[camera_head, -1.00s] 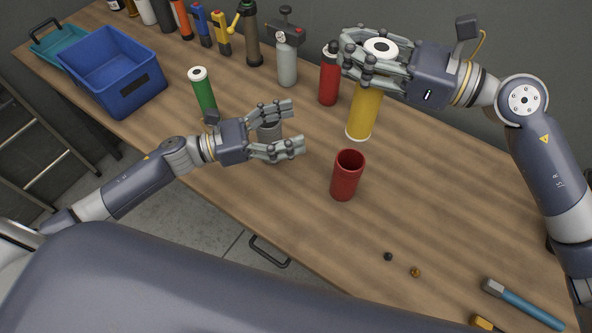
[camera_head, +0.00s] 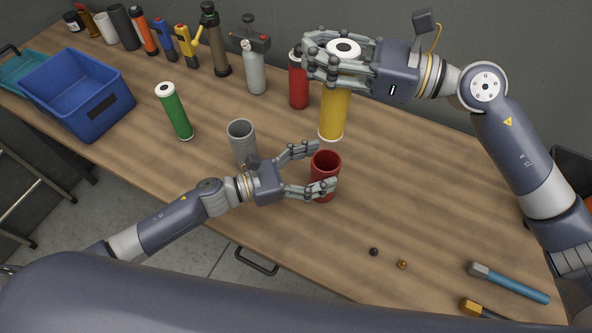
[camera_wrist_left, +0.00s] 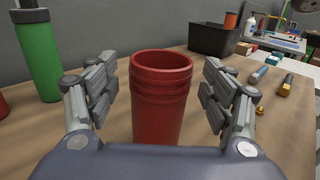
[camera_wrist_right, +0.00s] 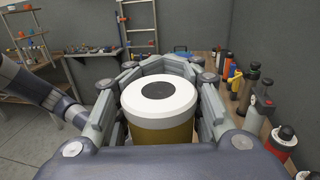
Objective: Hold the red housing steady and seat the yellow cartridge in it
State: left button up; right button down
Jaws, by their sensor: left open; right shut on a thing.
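The red housing (camera_head: 325,164), an open-topped cup, stands upright on the table. My left gripper (camera_head: 325,168) is open with its fingers on either side of the housing. In the left wrist view the housing (camera_wrist_left: 158,100) stands between the fingers, with gaps on both sides. The yellow cartridge (camera_head: 334,112) has a white cap with a dark centre. My right gripper (camera_head: 338,68) is shut on its upper part and holds it upright behind the housing. In the right wrist view the cartridge cap (camera_wrist_right: 158,97) sits between the fingers. I cannot tell whether its bottom touches the table.
A grey cup (camera_head: 242,140) stands behind my left wrist, with a green cylinder (camera_head: 176,115) to its left. A blue bin (camera_head: 82,92) is at the left. A hammer (camera_head: 508,283) lies front right.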

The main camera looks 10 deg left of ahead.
pick_arm(q)
jog(key=shift+x, duration=1.05)
jog(key=c, duration=1.3)
pick_arm(e)
notch_tip(320, 180, down, 20)
